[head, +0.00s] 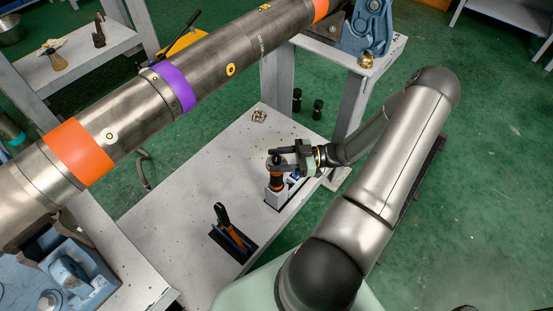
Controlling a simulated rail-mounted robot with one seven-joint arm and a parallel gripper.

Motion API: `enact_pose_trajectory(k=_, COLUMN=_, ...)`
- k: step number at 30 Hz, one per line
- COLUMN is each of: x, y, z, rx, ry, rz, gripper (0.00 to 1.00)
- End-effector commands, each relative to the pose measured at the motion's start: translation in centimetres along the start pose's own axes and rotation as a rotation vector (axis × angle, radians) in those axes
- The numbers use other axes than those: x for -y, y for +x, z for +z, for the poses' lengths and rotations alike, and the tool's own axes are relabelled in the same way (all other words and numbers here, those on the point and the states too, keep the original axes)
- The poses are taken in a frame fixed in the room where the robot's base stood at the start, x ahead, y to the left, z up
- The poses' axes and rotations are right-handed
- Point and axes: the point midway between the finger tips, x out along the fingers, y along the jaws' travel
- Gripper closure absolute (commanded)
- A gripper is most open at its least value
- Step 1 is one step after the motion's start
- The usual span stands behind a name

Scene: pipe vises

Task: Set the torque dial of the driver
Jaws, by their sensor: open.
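The driver (276,180) stands upright in a small light holder (277,197) near the right edge of the grey work table (175,200). It has a dark body with an orange band. My gripper (279,160) reaches in from the right at the driver's top, with its fingers open around or just above that end. I cannot tell whether the fingers touch it. The torque dial cannot be made out at this size and is partly hidden by the gripper.
A dark holder with an orange-handled tool (233,236) stands at the table's front. A large pipe (160,95) with orange and purple bands crosses above the table's left side. A small metal part (259,116) lies at the back. The table's left middle is clear.

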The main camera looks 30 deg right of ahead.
Motion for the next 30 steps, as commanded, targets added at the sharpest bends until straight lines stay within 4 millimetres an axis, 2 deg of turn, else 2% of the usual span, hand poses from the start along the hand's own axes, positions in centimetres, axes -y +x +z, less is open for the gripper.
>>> enact_pose_trajectory(k=3, x=0.03, y=0.61, z=-0.02, rx=-0.001, ry=0.001, rz=0.0, gripper=0.54)
enact_pose_trajectory(k=11, x=0.01, y=0.72, z=-0.02, rx=0.0, ry=0.0, rz=0.0, gripper=0.54)
enact_pose_trajectory(k=16, x=0.01, y=0.69, z=-0.02, rx=0.0, ry=0.0, rz=0.0, gripper=0.97)
enact_pose_trajectory(k=23, x=0.01, y=0.67, z=-0.04, rx=0.0, ry=0.0, rz=0.009, gripper=0.97)
enact_pose_trajectory(k=30, x=0.07, y=0.67, z=-0.14, rx=0.0, ry=0.002, rz=0.089, gripper=0.97)
